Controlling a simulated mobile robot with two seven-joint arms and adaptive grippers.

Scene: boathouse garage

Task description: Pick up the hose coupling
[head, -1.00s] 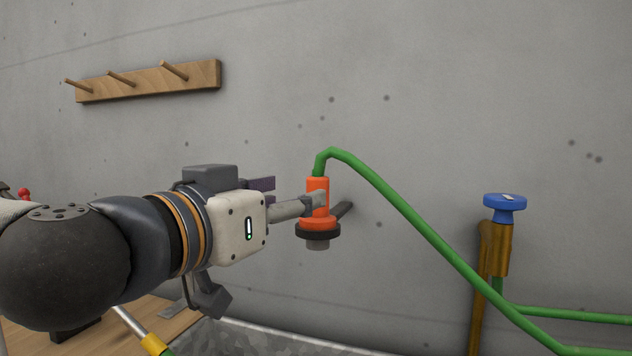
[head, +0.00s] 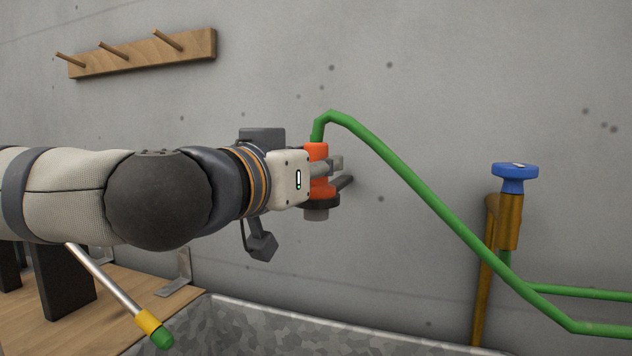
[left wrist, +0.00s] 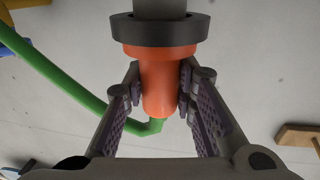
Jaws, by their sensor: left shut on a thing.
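The hose coupling (head: 317,158) is an orange cylinder with a black ring and a grey end pointing down, and a green hose (head: 412,187) leaves its top. It is held up in front of the concrete wall. My left gripper (head: 328,170) comes in from the left and is shut on the coupling, partly hiding it in the head view. In the left wrist view the orange body (left wrist: 158,85) sits between the two ridged finger pads (left wrist: 160,95). My right gripper is in neither view.
A brass tap with a blue handle (head: 515,175) stands at the right. A galvanized trough (head: 240,316) lies below, beside a wooden bench (head: 90,325). A rod with a yellow and green end (head: 150,325) reaches over the bench. A wooden peg rack (head: 145,52) hangs on the wall.

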